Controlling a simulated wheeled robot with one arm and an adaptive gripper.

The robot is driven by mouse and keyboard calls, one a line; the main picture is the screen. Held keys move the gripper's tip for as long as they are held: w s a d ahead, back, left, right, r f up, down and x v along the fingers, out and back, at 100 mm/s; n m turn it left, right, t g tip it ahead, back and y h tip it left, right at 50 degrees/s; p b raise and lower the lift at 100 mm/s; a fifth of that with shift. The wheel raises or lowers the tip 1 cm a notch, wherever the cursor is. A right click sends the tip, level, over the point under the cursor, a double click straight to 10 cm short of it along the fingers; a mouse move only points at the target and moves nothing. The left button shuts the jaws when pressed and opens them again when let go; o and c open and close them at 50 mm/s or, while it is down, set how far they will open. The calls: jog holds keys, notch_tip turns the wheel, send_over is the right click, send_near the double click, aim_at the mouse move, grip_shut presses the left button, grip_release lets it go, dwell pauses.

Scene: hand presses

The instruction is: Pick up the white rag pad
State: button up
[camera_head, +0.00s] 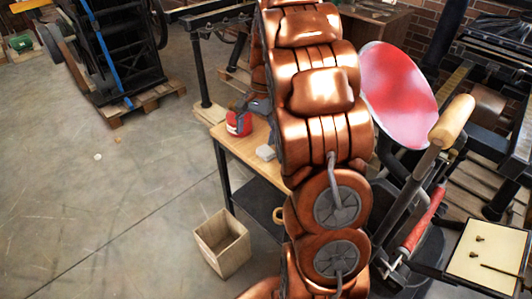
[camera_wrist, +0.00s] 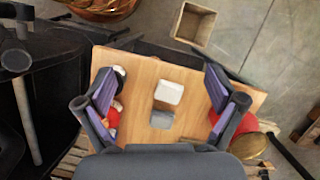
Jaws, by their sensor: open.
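The white rag pad (camera_wrist: 169,92) lies on the wooden tabletop (camera_wrist: 140,72), near the middle of the wrist view. A grey block-like patch touches its lower edge; I cannot tell whether it is a separate thing or shade. In the head view the pale pad (camera_head: 266,152) shows on the small table, just left of my copper arm. My gripper (camera_wrist: 160,90) is open and empty. Its two purple-padded fingers stand wide apart above the table, one on each side of the pad. In the head view my arm hides most of the gripper.
A red can (camera_head: 238,122) stands on the table; red items also show beside both fingers in the wrist view. A wooden box (camera_head: 222,243) sits on the floor by the table. A press with a red-and-white disc (camera_head: 398,92) stands right of my arm. Floor at left is mostly clear.

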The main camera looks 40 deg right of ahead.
aim_at(267, 149)
jog(key=w+d+f+m+t+y, duration=0.1)
jog(key=w+d+f+m, duration=0.35)
jog(key=d+f, duration=0.5)
jog(key=shift+w+a+f+p, duration=0.2)
jog(key=shift+f+p, duration=0.25)
jog(key=shift+f, duration=0.45)
jog(key=shift+w+a+f+p, duration=0.2)
jog(key=shift+f+p, duration=0.25)
jog(key=shift+f, duration=0.45)
jog(key=shift+w+a+f+p, duration=0.2)
jog(key=shift+f+p, duration=0.25)
jog(key=shift+f, duration=0.45)
jog(key=c, duration=1.1)
jog(key=shift+r, duration=0.1)
notch_tip(267, 149, up, 8)
jog(key=b, duration=0.2)
jog(key=shift+w+d+r+b, duration=0.1)
jog(key=shift+r+b, duration=0.15)
jog(key=shift+b, duration=0.1)
jog(key=shift+r, duration=0.7)
